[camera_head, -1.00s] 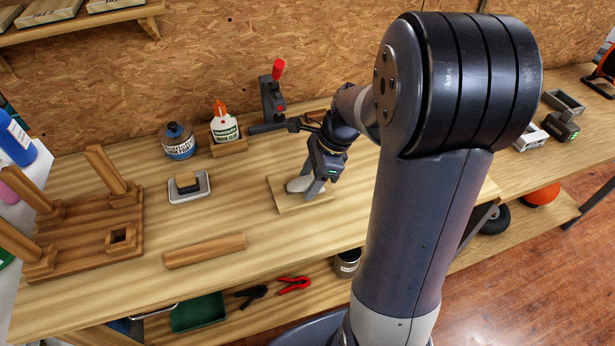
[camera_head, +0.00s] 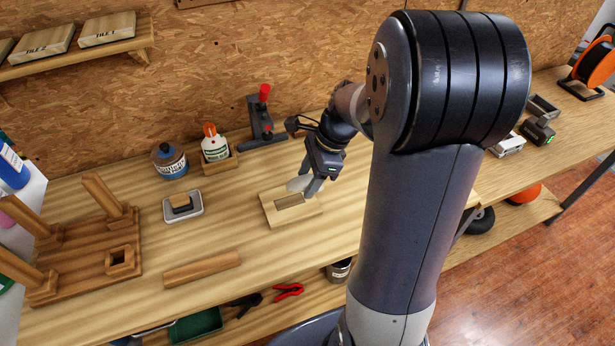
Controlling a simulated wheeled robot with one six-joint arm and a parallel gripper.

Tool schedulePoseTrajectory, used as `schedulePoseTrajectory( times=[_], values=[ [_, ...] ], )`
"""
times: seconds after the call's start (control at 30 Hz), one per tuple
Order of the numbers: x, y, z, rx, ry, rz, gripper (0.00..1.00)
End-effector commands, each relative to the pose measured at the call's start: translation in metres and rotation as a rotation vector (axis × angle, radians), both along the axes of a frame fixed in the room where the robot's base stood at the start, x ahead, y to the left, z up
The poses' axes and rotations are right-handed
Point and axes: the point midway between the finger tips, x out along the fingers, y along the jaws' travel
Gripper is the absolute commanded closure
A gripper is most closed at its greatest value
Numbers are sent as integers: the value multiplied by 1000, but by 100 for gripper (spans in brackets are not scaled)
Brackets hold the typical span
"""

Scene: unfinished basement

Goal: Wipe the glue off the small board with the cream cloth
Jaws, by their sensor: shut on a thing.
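The small board (camera_head: 275,213) is a pale wooden piece lying flat on the workbench, left of my arm. A darker brown rectangular patch (camera_head: 289,201) shows on its middle; I cannot tell from this view whether it is glue. My gripper (camera_head: 308,190) points down at the board's far right part and is shut on the pale cream cloth (camera_head: 297,184). The cloth shows to the left of the fingers, at the board's far edge. I cannot tell whether it touches the board. The fingers hide part of the cloth and board.
A metal tray (camera_head: 168,212) with a block and a wooden bar (camera_head: 202,269) lie left. A peg frame (camera_head: 82,255) stands far left. Bench around the board is clear.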

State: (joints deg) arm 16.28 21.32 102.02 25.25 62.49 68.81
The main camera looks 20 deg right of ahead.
Motion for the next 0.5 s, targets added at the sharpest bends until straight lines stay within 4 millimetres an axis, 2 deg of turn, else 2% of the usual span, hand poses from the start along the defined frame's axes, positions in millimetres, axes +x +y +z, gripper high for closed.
schedulePoseTrajectory(
  times=[0.03,0.3,0.5],
  values=[
    [0,-1,7,0,0,0,73],
    [-1,-3,26,0,0,5,73],
    [-1,-4,29,0,0,6,73]
  ],
)
